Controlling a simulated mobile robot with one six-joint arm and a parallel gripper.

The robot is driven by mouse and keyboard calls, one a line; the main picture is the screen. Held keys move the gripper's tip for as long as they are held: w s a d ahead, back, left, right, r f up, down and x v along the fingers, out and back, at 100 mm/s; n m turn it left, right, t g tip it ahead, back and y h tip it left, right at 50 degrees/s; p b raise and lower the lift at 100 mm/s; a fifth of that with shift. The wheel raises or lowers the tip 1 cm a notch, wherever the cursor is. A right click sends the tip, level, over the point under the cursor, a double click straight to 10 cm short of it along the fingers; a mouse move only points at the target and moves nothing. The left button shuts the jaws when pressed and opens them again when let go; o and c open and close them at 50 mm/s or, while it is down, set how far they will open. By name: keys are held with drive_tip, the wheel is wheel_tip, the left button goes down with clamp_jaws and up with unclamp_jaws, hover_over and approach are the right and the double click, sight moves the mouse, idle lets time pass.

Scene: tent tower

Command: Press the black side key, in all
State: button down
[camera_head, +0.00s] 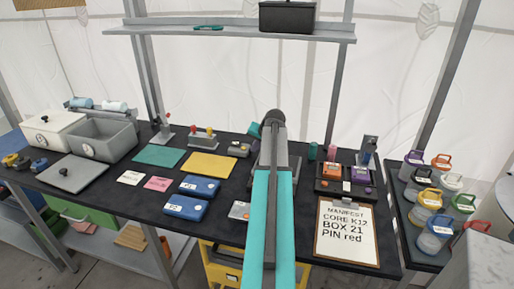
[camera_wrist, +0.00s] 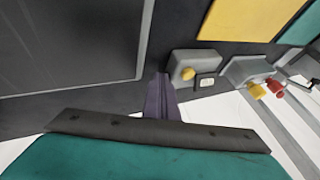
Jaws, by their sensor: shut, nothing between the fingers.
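My gripper (camera_wrist: 160,80) shows in the wrist view as narrow dark purple fingers, shut together and empty. Their tips are close to the left side of a small grey box (camera_wrist: 180,83); I cannot tell whether they touch it. The box has a yellow knob and a small white display with dark marks. In the head view the same kind of grey box (camera_head: 238,149) stands on the black table, just left of my arm. I cannot make out a black side key in either view. My fingers are hidden in the head view.
A grey block with yellow and red knobs (camera_wrist: 262,88) stands near the box; it also shows in the head view (camera_head: 203,138). A yellow mat (camera_head: 208,166) lies in front. Blue cases (camera_head: 186,207), a dark tray (camera_head: 326,186) and a manifest board (camera_head: 346,258) are nearby.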

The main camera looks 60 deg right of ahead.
drive_tip(key=shift+w+a, duration=0.3)
drive_tip(key=shift+w, duration=0.4)
drive_tip(key=shift+r, duration=0.15)
drive_tip(key=shift+s+a+r+p, duration=0.1)
drive_tip(key=shift+r+p, duration=0.2)
drive_tip(key=p+v, duration=0.1)
drive_tip(key=v, duration=0.2)
drive_tip(key=p+v, duration=0.2)
drive_tip(key=v, duration=0.1)
drive_tip(key=s+p+v, duration=0.1)
drive_tip(key=v, duration=0.2)
drive_tip(key=shift+s, duration=0.15)
